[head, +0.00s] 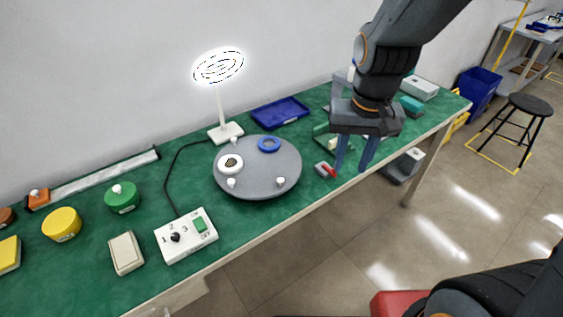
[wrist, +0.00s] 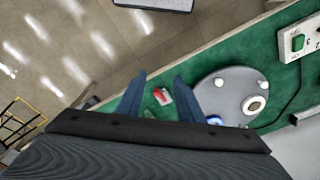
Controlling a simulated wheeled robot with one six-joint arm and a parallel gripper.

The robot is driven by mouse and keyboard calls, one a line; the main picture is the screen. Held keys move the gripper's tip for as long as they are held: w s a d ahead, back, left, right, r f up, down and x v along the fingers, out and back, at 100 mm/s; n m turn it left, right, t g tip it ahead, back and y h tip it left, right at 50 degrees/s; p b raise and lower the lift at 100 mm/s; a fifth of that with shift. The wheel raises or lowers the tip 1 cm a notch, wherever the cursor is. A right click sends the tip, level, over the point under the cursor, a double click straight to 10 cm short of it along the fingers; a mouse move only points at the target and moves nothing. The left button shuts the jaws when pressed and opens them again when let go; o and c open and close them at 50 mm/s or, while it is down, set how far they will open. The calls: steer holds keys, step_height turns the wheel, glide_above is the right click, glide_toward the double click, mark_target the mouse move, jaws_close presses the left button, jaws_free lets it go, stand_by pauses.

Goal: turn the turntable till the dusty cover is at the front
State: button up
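The grey round turntable (head: 258,187) stands on the green bench. A white ring-shaped piece with a dark centre (head: 231,163) lies at its left, and a blue ring (head: 269,144) lies at its back. Several small white knobs stand near its rim, one at the front right (head: 281,181). I cannot tell by dust which piece is the dusty cover. My gripper (head: 354,167) is open and empty, pointing down to the right of the turntable, apart from it. In the wrist view the turntable (wrist: 228,84) is right of my open fingers (wrist: 159,78).
A red and grey item (head: 325,170) lies between turntable and gripper. A lit lamp (head: 226,131) stands behind, with a blue tray (head: 280,112) to its right. A switch box (head: 187,237) sits front left, and a green round piece (head: 122,198) lies farther left.

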steer(key=g+b, duration=0.1)
steer(key=b, duration=0.2)
glide_toward(280, 179)
steer(key=shift+a+m, duration=0.1)
steer(key=shift+m, duration=0.4)
steer(key=shift+f+p, duration=0.3)
steer(key=shift+f, duration=3.45)
jaws_close()
